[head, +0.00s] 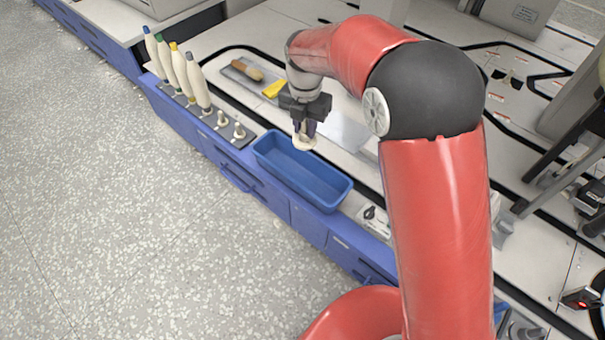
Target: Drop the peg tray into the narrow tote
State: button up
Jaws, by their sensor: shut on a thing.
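The narrow tote (331,200) is a blue, open-topped rectangular bin at the front edge of the counter. Its visible inside looks empty. My gripper (304,132) points down above the tote's far side and is shut on a small cream round piece (305,143). The fingers hide part of this piece, and I cannot tell whether it touches the tote's rim. A dark peg tray (206,114) stands left of the tote along the same edge. It carries several cream cones with coloured tips and, at its right end, some short cream pegs.
Behind the tote, a shallow grey tray (238,76) holds a brown-handled brush (247,70) and a yellow item (273,89). A small white device (375,220) sits right of the tote. The speckled floor (130,230) in front is clear.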

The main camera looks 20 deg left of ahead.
aim_at(305, 139)
jog(key=shift+f+b, duration=1.45)
jog(key=shift+f, duration=0.95)
jog(key=o, duration=1.1)
jog(key=shift+c, duration=0.2)
jog(key=shift+r, duration=0.1)
notch_tip(305, 139, up, 8)
jog(key=shift+f+p, duration=0.15)
jog(key=shift+p, duration=0.35)
